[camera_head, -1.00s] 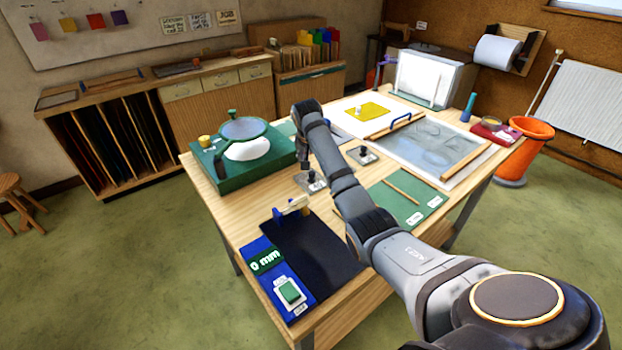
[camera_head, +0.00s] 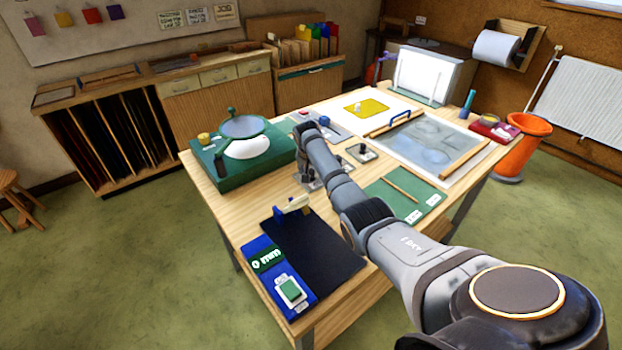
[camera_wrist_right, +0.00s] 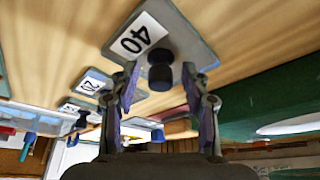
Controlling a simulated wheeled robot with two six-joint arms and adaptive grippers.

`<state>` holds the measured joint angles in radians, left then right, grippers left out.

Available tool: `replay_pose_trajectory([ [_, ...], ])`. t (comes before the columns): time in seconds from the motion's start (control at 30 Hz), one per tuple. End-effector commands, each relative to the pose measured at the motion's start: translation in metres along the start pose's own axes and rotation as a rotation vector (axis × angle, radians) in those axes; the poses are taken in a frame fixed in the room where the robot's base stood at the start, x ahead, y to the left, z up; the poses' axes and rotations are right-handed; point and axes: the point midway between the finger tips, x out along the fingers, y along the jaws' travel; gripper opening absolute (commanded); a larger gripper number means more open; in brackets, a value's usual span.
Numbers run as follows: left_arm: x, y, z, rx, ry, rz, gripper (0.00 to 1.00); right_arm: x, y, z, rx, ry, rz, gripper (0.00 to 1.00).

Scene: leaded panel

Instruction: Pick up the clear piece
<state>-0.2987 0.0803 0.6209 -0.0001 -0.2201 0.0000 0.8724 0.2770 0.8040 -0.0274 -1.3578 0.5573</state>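I cannot single out the clear piece with certainty. Pale glassy patches (camera_head: 425,132) show on the grey panel at the right of the table. My right gripper (camera_wrist_right: 159,75) is open in the right wrist view. Its two dark fingers stand apart on either side of the black knob (camera_wrist_right: 160,70) of a grey plate marked 40 (camera_wrist_right: 183,28); contact with the knob cannot be told. In the head view my right arm hides most of this gripper and part of the knobbed plates (camera_head: 308,178). My left gripper is not in view.
A green station (camera_head: 215,182) with a round disc stands left of my arm. A dark mat (camera_head: 318,250) and blue strip (camera_head: 300,303) lie at the front left. A second knobbed plate (camera_head: 362,152), a green mat (camera_head: 420,190) and a yellow piece (camera_head: 367,106) lie around my arm.

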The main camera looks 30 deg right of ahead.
Motion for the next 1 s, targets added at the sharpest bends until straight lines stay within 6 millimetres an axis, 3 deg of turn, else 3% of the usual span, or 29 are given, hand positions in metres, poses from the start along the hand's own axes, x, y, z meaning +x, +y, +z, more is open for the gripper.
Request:
replay_pose_trajectory([
  [0.07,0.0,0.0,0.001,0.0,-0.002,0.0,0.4,0.0,0.0,0.0,0.0,0.0,0.0,0.33],
  [0.3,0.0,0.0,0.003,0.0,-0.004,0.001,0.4,0.0,0.0,0.0,0.0,0.0,0.0,0.0],
  [0.67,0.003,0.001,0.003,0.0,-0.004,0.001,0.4,-0.005,0.0,-0.003,0.001,0.003,-0.001,0.0],
  [0.8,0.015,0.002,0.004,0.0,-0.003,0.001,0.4,-0.025,-0.001,-0.012,0.002,0.006,-0.004,0.0],
  [1.0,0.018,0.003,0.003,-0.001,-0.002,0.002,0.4,-0.074,0.031,-0.01,0.001,0.009,0.001,0.0],
])
